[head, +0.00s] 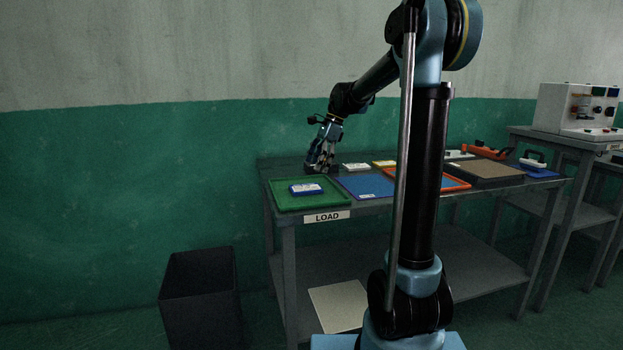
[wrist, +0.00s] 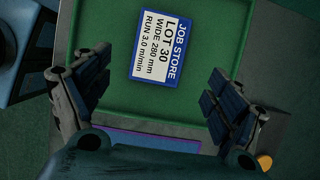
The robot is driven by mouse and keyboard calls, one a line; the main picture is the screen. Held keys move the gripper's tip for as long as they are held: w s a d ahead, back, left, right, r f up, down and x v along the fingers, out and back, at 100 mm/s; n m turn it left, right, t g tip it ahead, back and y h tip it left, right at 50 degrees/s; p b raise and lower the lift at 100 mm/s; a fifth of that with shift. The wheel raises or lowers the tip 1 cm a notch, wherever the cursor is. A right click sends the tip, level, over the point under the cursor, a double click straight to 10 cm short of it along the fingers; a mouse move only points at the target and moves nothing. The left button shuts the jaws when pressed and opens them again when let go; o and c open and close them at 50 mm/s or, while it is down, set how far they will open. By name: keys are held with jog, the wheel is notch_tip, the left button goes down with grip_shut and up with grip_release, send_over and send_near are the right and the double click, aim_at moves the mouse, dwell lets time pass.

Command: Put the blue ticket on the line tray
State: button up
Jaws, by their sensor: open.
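A white ticket with a blue border (head: 306,188) lies on the green tray (head: 290,206) at the left end of the table. In the wrist view the ticket (wrist: 160,44) reads "JOB STORE LOT 30" and lies tilted on the green tray floor (wrist: 130,105). My gripper (head: 321,166) is open and empty, above the table near the tray's back right corner. In the wrist view its fingers (wrist: 155,88) are spread wide, with the ticket beyond and between them, not touched. No tray in view carries a readable "line" label.
A blue mat (head: 365,186) lies right of the green tray, then an orange-rimmed tray (head: 456,183), partly behind my arm. White (head: 356,167) and yellow-edged cards lie at the back. A LOAD sign (head: 326,216) is on the table's front edge. A dark bin (head: 200,295) stands on the floor left.

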jog(key=v, duration=0.4)
jog(key=s+d+f+n+t+h, duration=0.1)
jog(key=s+d+f+n, duration=0.15)
jog(key=s, duration=0.35)
jog(key=s+d+f+n, duration=0.1)
jog(key=s+d+n, duration=0.1)
jog(key=s+d, duration=0.25)
jog(key=s+d+f+n+t+h, duration=0.1)
jog(key=s+d+f+n, duration=0.4)
jog(key=s+f, duration=0.5)
jog(key=s+d+f+n+t+h, duration=0.1)
jog(key=s+d+f+n, duration=0.3)
jog(key=s+f, duration=0.5)
jog(key=s+n+h, duration=0.1)
jog(key=s, duration=0.3)
jog(key=shift+s+d+f, duration=0.3)
jog(key=shift+d+f, duration=0.1)
jog(key=shift+n, duration=0.25)
